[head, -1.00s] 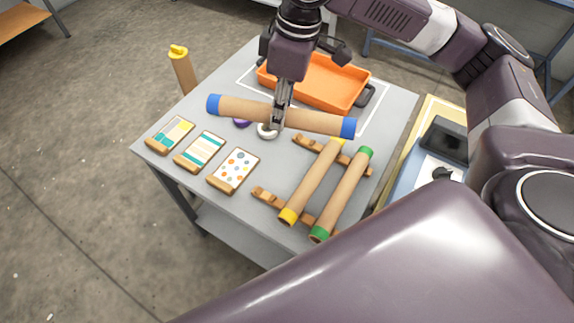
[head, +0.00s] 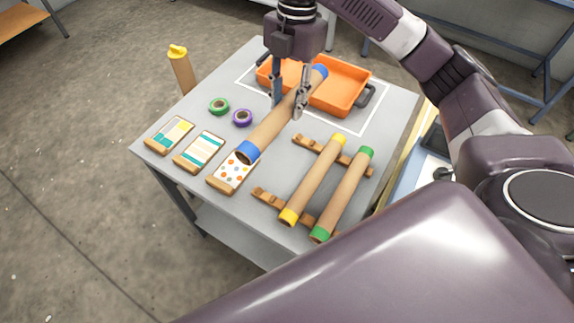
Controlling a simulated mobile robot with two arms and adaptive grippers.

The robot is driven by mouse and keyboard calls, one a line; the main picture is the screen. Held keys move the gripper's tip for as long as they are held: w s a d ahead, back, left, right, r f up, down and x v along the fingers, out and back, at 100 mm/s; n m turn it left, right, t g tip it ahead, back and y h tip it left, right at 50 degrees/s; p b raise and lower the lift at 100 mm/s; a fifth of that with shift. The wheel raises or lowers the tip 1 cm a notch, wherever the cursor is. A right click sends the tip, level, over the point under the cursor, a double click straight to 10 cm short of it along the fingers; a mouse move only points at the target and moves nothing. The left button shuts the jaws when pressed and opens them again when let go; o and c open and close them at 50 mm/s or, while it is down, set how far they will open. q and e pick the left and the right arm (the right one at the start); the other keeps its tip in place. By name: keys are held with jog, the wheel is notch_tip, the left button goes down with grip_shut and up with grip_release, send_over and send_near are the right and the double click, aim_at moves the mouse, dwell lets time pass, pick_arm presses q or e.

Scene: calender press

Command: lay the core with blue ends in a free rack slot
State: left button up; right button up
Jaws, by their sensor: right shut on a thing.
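The core with blue ends (head: 266,132) is held in my right gripper (head: 289,104), whose fingers are shut on it from either side near its far half. It hangs above the table, pointing from near left to far right, roughly parallel to the racked cores. The rack has two notched wooden rails, a near one (head: 266,198) and a far one (head: 306,143). A core with yellow ends (head: 313,183) and a core with green ends (head: 342,195) lie across its middle and right. The left part of both rails is bare. My left gripper is out of view.
An orange tray (head: 347,103) stands at the back. Green (head: 219,105) and purple (head: 242,118) tape rolls lie left of the held core. Several patterned cards, one dotted (head: 224,184), line the table's left side; the core's near end overlaps that one in view.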

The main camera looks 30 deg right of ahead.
notch_tip(320, 180, down, 20)
jog(key=shift+f+p, duration=0.1)
jog(key=shift+p, duration=0.75)
jog(key=o, duration=1.2)
jog(key=shift+f, duration=0.1)
jog(key=shift+c, duration=0.2)
notch_tip(320, 180, up, 12)
jog(key=d+b, duration=0.1)
jog(key=b, duration=0.1)
jog(key=shift+w+d, duration=0.3)
jog(key=shift+w, duration=0.15)
